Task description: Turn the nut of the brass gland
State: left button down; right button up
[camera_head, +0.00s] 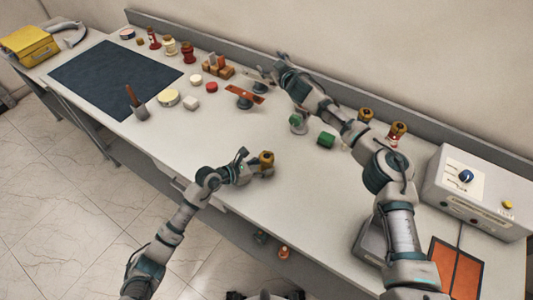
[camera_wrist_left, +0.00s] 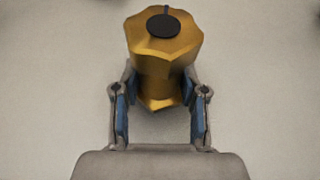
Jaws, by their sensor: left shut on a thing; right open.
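The brass gland (camera_head: 266,158) stands on the white bench near its front edge. In the left wrist view the brass gland (camera_wrist_left: 163,68) shows a scalloped gold nut with a black disc on top, a narrower neck and a wider lower part. My left gripper (camera_head: 254,168) is shut on the gland; its blue-padded fingers (camera_wrist_left: 159,108) lie on both sides below the top nut. The contact faces are partly hidden. My right gripper (camera_head: 266,74) is open over the back of the bench, apart from the gland, near an orange-brown bar (camera_head: 245,93).
A green cylinder (camera_head: 326,139) and a green-topped part (camera_head: 297,122) lie right of the gland. A grey control box (camera_head: 475,190) stands at the right. A dark mat (camera_head: 115,78) covers the left. Bench around the gland is clear.

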jog(key=s+a+f+m+g+h, duration=0.1)
jog(key=s+f+m+g+h, duration=0.1)
jog(key=s+f+g+h, duration=0.2)
jog(key=n+g+h, duration=0.3)
jog(key=n+g, duration=0.3)
jog(key=g, duration=0.5)
send_near(267, 156)
notch_tip(267, 156, down, 9)
jog(key=shift+a+f, duration=0.1)
jog(key=shift+f, duration=0.05)
jog(key=c, duration=1.2)
